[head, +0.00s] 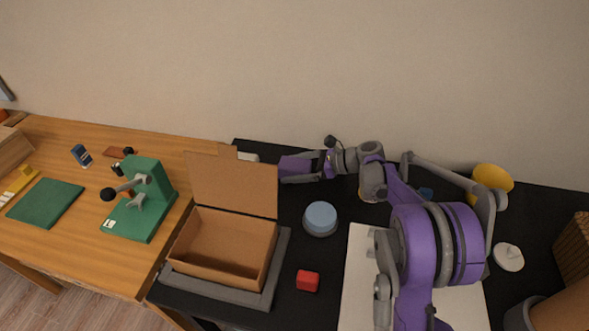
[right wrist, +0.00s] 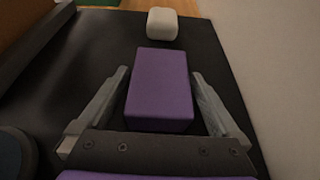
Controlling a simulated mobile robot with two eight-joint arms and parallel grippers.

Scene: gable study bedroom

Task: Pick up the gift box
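A purple box (head: 298,167), which I take for the gift box, lies on the black table top near the wall, right of the open cardboard box. It also shows in the right wrist view (right wrist: 160,90), lying lengthwise between the fingers. My right gripper (right wrist: 160,82) is open, with one finger on each side of the box and a narrow dark gap along each side. In the head view the right gripper (head: 322,163) reaches the box's right end from the right. My left gripper is not in view.
A white block (right wrist: 162,24) stands just beyond the purple box. The open cardboard box (head: 222,245) sits on a grey tray (head: 205,287). A blue round container (head: 320,218) and a red cube (head: 308,281) stand nearer. A wooden desk (head: 80,240) adjoins on the left.

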